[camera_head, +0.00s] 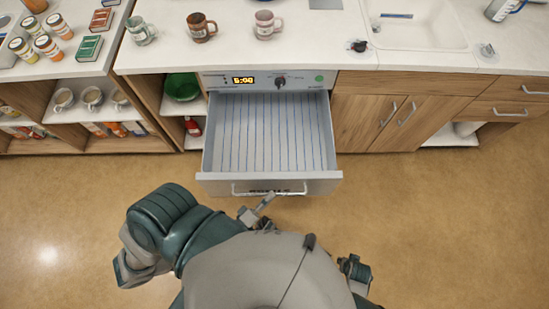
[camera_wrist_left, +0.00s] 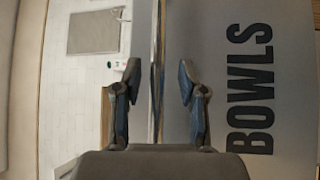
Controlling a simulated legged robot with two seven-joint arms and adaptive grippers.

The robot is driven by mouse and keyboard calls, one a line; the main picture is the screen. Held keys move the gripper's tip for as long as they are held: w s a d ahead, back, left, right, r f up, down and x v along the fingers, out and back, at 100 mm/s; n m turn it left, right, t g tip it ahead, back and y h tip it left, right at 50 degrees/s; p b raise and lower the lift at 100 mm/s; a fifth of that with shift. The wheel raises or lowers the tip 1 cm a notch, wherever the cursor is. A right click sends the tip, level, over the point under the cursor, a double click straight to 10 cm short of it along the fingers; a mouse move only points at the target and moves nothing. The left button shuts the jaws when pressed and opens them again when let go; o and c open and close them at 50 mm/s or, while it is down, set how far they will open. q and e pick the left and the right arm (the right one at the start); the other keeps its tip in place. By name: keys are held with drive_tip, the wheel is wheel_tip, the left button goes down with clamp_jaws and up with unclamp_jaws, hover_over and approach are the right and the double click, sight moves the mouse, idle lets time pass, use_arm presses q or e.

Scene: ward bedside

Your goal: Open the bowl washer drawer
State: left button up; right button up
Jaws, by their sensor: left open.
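The bowl washer drawer (camera_head: 270,140) is pulled out from under the counter in the head view, and its ribbed inside shows empty. Its front carries a bar handle (camera_head: 270,191) and the word BOWLS, which shows large in the left wrist view on the drawer front (camera_wrist_left: 265,45). My left gripper (camera_head: 266,200) is at the handle, near its middle. In the left wrist view my left gripper (camera_wrist_left: 158,85) has its fingers apart, with the handle bar (camera_wrist_left: 157,45) between them. I cannot tell whether either finger touches the bar. My right gripper does not show clearly.
The washer's panel (camera_head: 270,80) with a lit display and knob is above the drawer. Mugs (camera_head: 201,27) stand on the counter (camera_head: 330,50), with a sink (camera_head: 420,25) at the right. A green bowl (camera_head: 182,87) sits on a shelf left of the drawer. The floor around is clear.

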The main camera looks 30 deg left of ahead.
use_arm(q)
drive_tip(key=v, duration=0.9)
drive_tip(key=shift+s+d, duration=0.3)
drive_tip(key=shift+a+f, duration=0.1)
drive_tip(key=shift+a, duration=0.05)
